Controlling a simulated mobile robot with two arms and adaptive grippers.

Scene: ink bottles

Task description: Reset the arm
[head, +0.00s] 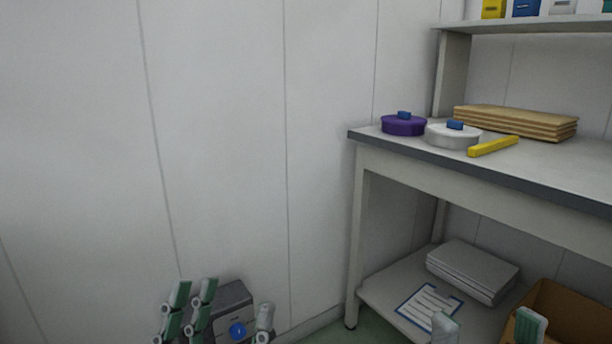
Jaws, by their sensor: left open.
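My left gripper (228,302) shows at the bottom edge, left of centre, with green and pale fingers pointing up. Its fingers stand apart, with no object seen held between them. My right gripper (488,324) shows only by its fingertips at the bottom right edge, in front of the bench's lower shelf. Those tips are wide apart and nothing is seen held between them. The rest of both arms is out of view.
The bench (470,178) at right carries purple (403,126) and white (450,138) round containers, a yellow bar (493,146) and boards (515,122). Below lie a clipboard (428,305), stacked grey sheets (472,270) and a cardboard box (575,312). Bottles stand on the upper shelf (540,24).

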